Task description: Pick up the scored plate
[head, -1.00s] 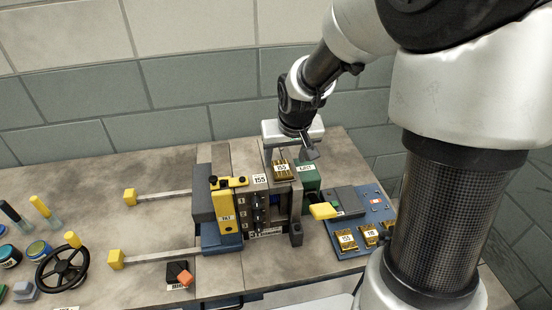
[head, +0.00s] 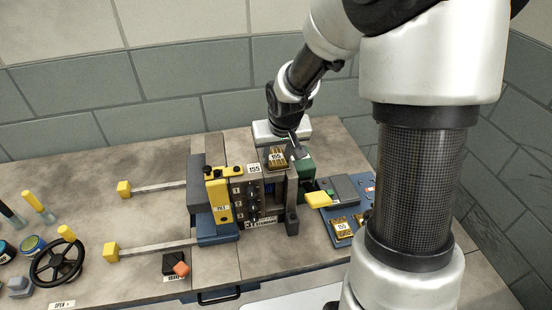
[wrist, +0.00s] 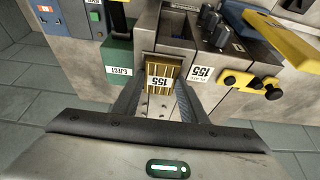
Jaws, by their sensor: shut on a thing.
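The scored plate, a brass plate with grooves and a white 155 label (head: 277,156), is at the top of the grey machine block, beside a second 155 sign. In the wrist view the plate (wrist: 163,72) sits between the finger ends of my gripper (wrist: 164,85), which is shut on it. In the head view my gripper (head: 291,148) reaches the plate from behind and right, and partly hides its right side. I cannot tell whether the plate is lifted clear of the block.
A green EJECT box (wrist: 118,60) stands close beside the plate. A yellow clamp (head: 218,195) is left of it. A blue tray (head: 329,213) with more brass plates lies to the right, partly hidden by my arm. Bare bench lies behind the machine's left side.

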